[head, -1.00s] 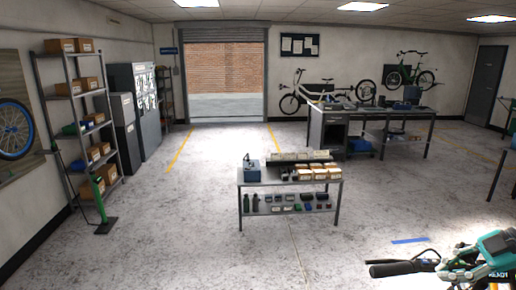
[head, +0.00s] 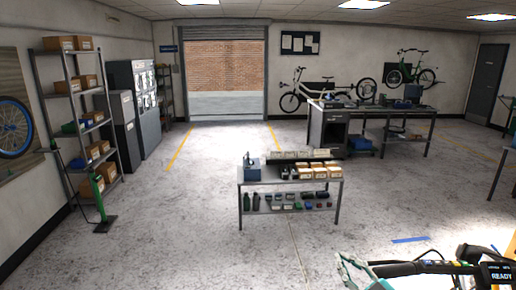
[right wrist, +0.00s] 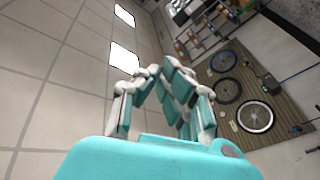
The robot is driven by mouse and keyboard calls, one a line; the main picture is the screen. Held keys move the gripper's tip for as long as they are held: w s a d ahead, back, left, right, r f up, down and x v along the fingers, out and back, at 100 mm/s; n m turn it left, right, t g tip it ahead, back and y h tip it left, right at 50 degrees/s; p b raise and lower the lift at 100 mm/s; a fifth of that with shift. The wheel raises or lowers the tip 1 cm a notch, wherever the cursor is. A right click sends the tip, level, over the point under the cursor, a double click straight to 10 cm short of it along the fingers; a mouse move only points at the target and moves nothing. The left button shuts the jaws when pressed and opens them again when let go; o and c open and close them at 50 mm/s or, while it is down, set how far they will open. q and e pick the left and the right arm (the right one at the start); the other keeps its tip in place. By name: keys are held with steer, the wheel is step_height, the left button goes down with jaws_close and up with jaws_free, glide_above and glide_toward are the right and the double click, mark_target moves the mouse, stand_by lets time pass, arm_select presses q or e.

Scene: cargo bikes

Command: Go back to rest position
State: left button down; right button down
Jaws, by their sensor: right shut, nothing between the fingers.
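My right gripper (head: 354,268), teal and pale grey, shows at the bottom of the head view, left of a bike handlebar (head: 418,267). Its fingers are shut and hold nothing. In the right wrist view the teal-and-white fingers (right wrist: 165,100) point up toward the ceiling and a wall, with nothing between them. My left gripper is not in view.
A low table (head: 290,183) with boxes and tools stands ahead. A workbench (head: 370,112) stands behind it to the right, shelving (head: 78,125) at the left.

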steer(key=s+d+f+m+g+h, duration=0.3)
steer(key=s+f+m+g+h, duration=0.2)
steer(key=s+f+m+h, duration=0.55)
steer(key=s+a+f+n+g+y, duration=0.1)
steer(key=s+f+g, duration=0.35)
steer(key=s, duration=0.65)
steer(key=s+a+f+n+g+y, duration=0.15)
steer(key=s+f+g, duration=0.35)
steer(key=s, duration=0.5)
step_height(320, 180, down, 30)
steer(key=s+b, duration=0.1)
steer(key=b, duration=0.3)
steer(key=s+d+f+g+b, duration=0.1)
steer(key=s+f, duration=0.7)
steer(key=f, duration=0.2)
steer(key=s+d+f+g+b, duration=0.1)
steer(key=s+f+b, duration=0.1)
steer(key=s+f, duration=0.7)
steer(key=shift+s+d+f+m+h, duration=0.2)
steer(key=shift+d+f+m+h, duration=0.15)
steer(key=shift+f, duration=0.4)
steer(key=shift+a, duration=0.1)
